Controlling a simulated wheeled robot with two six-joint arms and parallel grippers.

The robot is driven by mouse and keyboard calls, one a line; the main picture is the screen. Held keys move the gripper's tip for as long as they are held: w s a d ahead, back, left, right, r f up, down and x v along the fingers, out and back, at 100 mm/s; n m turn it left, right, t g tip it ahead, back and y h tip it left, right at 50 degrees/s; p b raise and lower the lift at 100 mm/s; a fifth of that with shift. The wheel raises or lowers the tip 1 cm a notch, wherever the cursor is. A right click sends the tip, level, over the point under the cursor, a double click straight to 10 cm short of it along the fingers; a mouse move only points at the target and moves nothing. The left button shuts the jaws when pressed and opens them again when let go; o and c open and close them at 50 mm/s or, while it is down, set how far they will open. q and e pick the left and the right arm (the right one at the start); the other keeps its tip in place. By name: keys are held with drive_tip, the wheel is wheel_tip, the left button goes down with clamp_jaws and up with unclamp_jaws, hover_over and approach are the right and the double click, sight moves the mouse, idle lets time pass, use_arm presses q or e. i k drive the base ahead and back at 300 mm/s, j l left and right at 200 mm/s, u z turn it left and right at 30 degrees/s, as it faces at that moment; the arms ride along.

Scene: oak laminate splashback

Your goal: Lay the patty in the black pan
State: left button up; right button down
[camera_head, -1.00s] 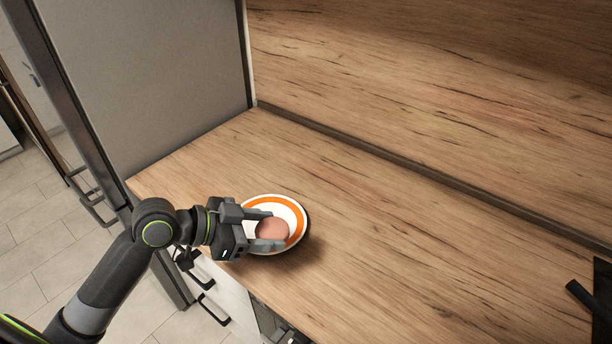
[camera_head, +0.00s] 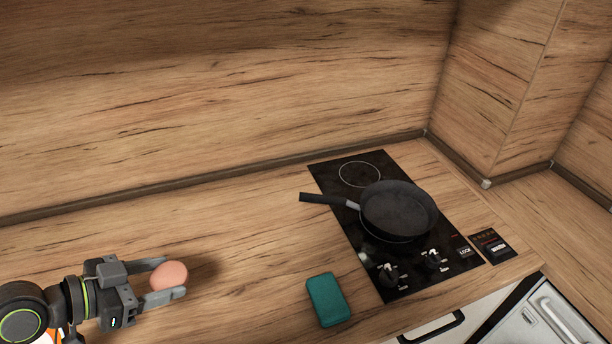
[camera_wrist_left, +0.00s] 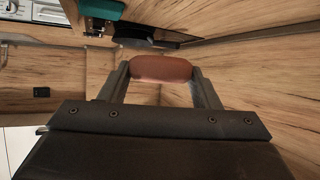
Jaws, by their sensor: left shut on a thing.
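The patty (camera_head: 170,273) is a round pinkish-brown disc. My left gripper (camera_head: 160,280) is shut on it at the lower left of the head view, above the worktop. In the left wrist view the patty (camera_wrist_left: 161,68) sits between the two fingertips. The black pan (camera_head: 398,209) rests on the hob to the right, empty, with its handle pointing left. It also shows, dark and partly hidden behind the patty, in the left wrist view (camera_wrist_left: 130,43). My right gripper is in neither view.
The black hob (camera_head: 330,179) has knobs along its front. A teal box-shaped item (camera_head: 328,299) lies on the worktop between my left gripper and the hob; it also shows in the wrist view (camera_wrist_left: 103,9). A wooden splashback (camera_head: 220,90) runs behind. The worktop left of the hob is otherwise clear.

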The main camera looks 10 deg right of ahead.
sight(404, 207)
drive_tip(key=l+z, duration=0.2)
drive_tip(key=z, duration=0.2)
drive_tip(key=i+l+z, duration=0.1)
drive_tip(key=z, duration=0.35)
drive_tip(key=l+z, duration=0.2)
drive_tip(key=z, duration=0.2)
drive_tip(key=i+l, duration=0.45)
